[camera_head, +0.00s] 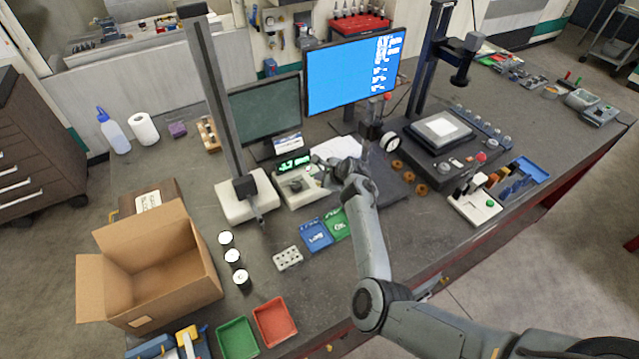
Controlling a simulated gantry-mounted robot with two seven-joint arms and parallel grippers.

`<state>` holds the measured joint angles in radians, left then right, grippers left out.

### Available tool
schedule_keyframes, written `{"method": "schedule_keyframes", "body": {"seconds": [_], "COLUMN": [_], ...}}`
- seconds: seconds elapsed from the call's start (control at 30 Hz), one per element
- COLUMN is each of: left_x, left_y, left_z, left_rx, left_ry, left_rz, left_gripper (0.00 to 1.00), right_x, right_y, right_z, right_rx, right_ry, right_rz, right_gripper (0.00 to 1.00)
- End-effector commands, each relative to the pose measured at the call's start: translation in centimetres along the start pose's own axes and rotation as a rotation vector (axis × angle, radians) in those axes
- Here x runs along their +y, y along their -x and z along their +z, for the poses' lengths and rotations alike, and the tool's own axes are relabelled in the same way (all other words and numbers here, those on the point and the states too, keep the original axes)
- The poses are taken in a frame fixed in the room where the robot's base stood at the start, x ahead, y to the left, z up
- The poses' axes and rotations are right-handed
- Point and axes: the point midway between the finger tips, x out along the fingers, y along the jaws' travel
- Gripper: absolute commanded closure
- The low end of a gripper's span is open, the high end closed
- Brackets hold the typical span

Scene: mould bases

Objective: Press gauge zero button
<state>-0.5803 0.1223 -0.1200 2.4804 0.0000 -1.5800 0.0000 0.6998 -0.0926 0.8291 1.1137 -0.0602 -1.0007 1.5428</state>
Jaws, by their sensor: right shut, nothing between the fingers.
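The gauge (294,162) has a dark face with a green digital readout. It sits at the back of a small white unit (302,199) in the middle of the bench. My right gripper (316,162) is shut and empty, with its fingertips beside the right end of the readout, above the white unit. I cannot tell whether the tips touch it. The zero button is too small to make out, and the gripper may hide it. My left gripper is not in view.
A tall column stand (243,204) rises just left of the gauge. Blue (316,236) and green (338,224) trays lie in front. An open cardboard box (165,288) stands at left. Two monitors (265,112) stand behind. A black press-like stand (430,150) is at right.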

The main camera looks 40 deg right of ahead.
Motion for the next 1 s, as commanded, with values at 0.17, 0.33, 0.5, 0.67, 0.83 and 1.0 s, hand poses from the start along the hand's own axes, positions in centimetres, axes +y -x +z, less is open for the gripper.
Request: {"method": "schedule_keyframes", "body": {"seconds": [0.17,0.33,0.5,0.67,0.83,1.0], "left_x": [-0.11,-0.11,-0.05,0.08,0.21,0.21], "left_y": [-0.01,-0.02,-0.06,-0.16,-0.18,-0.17], "left_z": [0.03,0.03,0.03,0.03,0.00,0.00], "left_rx": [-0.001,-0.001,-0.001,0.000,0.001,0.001], "left_ry": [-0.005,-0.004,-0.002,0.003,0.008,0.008], "left_rz": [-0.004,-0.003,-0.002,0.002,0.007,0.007], "left_gripper": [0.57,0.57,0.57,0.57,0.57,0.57], "right_x": [0.00,0.00,0.08,0.32,0.45,0.44], "right_y": [0.00,0.00,-0.10,-0.42,-0.60,-0.60], "right_z": [0.00,0.00,-0.07,-0.31,-0.45,-0.43], "right_rx": [0.000,0.000,0.000,0.000,0.000,0.000], "right_ry": [0.000,0.000,0.000,-0.001,-0.001,0.000], "right_rz": [0.000,0.000,0.000,0.001,0.000,0.000], "right_gripper": [1.00,1.00,1.00,1.00,1.00,1.00]}}
